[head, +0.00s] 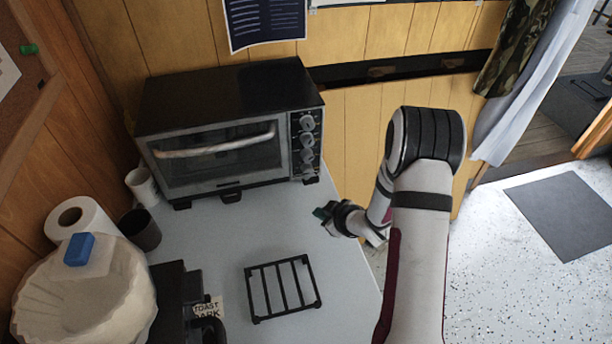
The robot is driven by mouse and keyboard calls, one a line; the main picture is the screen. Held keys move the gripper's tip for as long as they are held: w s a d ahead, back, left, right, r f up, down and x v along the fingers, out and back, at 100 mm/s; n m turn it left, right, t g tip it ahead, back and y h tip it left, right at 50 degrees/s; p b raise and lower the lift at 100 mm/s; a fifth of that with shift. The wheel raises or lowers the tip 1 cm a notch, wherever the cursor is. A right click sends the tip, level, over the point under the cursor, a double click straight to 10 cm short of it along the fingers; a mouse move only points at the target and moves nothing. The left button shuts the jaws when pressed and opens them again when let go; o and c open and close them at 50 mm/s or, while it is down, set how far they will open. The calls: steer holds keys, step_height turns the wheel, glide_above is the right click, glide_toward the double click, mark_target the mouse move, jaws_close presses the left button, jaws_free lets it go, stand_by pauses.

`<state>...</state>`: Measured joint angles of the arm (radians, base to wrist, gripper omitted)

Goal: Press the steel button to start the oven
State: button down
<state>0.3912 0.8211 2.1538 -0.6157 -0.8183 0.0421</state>
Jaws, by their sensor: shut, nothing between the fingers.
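The toaster oven (230,128) stands at the back of the grey counter, black on top, with its glass door shut and a light bar handle across it. Its control panel (295,146) on the right side of the front carries a column of several round grey controls. The lowest round control (309,172) looks smaller and lighter; I cannot tell for sure whether it is the steel button. My gripper (322,213) is shut and empty. It is in front of and below the panel, near the counter's right edge, apart from the oven.
A black wire rack (283,289) lies on the counter (225,232) in front. White and dark cups, a paper roll (80,220), a filter-like white bowl (80,300) with a blue block, and a black item with a label crowd the left. The counter between rack and oven is clear.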

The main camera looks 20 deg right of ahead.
steer(key=shift+w, duration=4.4)
steer(key=shift+w, duration=0.15)
steer(key=shift+w, duration=0.25)
steer(key=shift+w, duration=0.4)
steer(key=shift+s, duration=0.8)
steer(key=shift+s, duration=2.5)
